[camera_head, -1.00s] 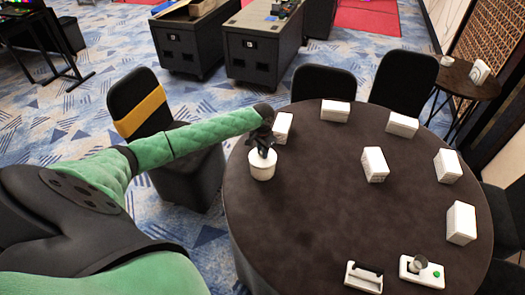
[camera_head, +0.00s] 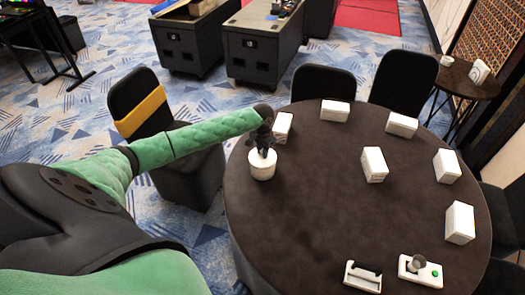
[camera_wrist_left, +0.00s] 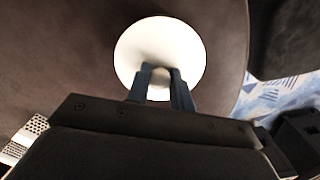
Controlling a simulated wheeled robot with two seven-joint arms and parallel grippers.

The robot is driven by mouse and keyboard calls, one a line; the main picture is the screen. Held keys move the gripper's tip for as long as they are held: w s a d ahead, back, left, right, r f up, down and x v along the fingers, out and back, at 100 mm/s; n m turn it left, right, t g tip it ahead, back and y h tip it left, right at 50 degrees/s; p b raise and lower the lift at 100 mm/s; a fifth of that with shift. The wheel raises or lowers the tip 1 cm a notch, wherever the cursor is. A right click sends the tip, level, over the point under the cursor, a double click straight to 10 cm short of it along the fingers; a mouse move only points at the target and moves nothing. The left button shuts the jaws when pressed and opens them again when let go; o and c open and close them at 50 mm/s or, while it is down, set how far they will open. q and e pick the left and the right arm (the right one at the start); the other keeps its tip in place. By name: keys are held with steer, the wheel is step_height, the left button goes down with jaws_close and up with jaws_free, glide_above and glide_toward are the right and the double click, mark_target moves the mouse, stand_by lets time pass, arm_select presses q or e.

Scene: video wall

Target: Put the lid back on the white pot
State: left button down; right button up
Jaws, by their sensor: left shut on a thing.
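The white pot (camera_head: 262,170) stands upright near the left edge of the round dark table. My left gripper (camera_head: 263,152) points straight down over it. In the left wrist view, the gripper's fingers (camera_wrist_left: 161,82) are shut on the small knob of the round white lid (camera_wrist_left: 160,42). The lid lies directly below the gripper and hides the pot in that view. In the head view the lid is at the pot's top, and I cannot tell whether it rests on the rim or hangs just above it. My right gripper is out of view.
Several white boxes stand around the table (camera_head: 320,215), one (camera_head: 283,126) close behind my left gripper. A white stand (camera_head: 363,277) and a white device with a green button (camera_head: 421,271) are at the front right. The middle of the table is clear.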

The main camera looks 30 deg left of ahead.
arm_select(q)
steer(key=c, duration=0.7)
jaws_free()
steer(key=shift+o, duration=0.2)
steer(key=shift+r, duration=0.1)
steer(key=shift+r+p, duration=1.2)
steer(key=shift+p, duration=0.05)
steer(key=shift+r+p, duration=0.45)
steer(key=shift+r, duration=1.8)
steer(key=shift+c, duration=0.4)
